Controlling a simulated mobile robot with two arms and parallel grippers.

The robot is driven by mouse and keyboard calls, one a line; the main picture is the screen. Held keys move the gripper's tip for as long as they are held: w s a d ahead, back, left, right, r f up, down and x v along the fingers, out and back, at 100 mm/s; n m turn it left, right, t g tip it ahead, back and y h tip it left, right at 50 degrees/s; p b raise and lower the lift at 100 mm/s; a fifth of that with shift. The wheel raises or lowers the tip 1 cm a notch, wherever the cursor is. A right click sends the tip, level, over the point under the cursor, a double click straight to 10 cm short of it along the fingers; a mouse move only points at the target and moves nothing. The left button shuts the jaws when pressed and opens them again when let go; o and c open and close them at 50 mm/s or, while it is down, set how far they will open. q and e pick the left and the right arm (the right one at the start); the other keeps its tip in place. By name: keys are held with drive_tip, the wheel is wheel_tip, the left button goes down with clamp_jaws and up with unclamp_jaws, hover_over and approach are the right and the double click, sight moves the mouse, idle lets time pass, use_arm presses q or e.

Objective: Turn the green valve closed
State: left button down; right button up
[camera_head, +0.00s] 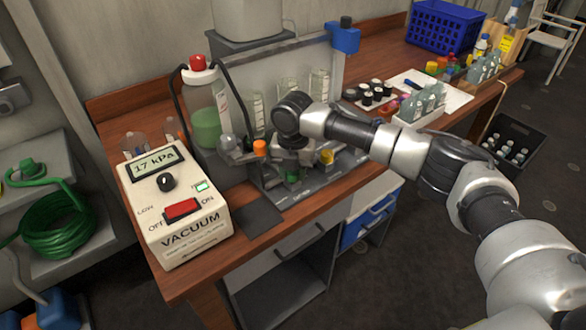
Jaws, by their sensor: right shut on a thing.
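My right arm comes in from the right, and its gripper (291,163) points down over the grey manifold panel (317,183) on the wooden bench. A small green part, the green valve (292,175), shows just below the fingertips. The gripper is shut on it, and the wrist and fingers hide most of it. The valve's exact angle cannot be seen. An orange-capped valve (260,148) stands to its left and a yellow one (326,157) to its right. My left gripper is not in view.
A vacuum pump (180,215) reading 17 kPa stands at the bench's front left. A red-capped bottle of green liquid (205,122) stands behind the panel's left side. A white rack of vials (420,115) and a blue basket (446,25) are farther right.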

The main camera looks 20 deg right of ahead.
drive_tip(key=m+p, duration=0.2)
drive_tip(key=p, duration=0.1)
drive_tip(key=m+p, duration=0.5)
drive_tip(key=p, duration=0.1)
drive_tip(key=shift+r+m, duration=0.25)
drive_tip(key=shift+m, duration=0.15)
drive_tip(key=m+p, duration=0.4)
drive_tip(key=m, duration=0.1)
drive_tip(key=shift+p, duration=0.35)
drive_tip(key=m+p, duration=0.2)
drive_tip(key=m, duration=0.2)
drive_tip(key=shift+f, duration=0.2)
drive_tip(key=shift+m, duration=0.5)
drive_tip(key=o, duration=0.9)
wheel_tip(320, 180, up, 11)
drive_tip(key=shift+f+b, duration=0.1)
drive_tip(key=shift+b, duration=0.3)
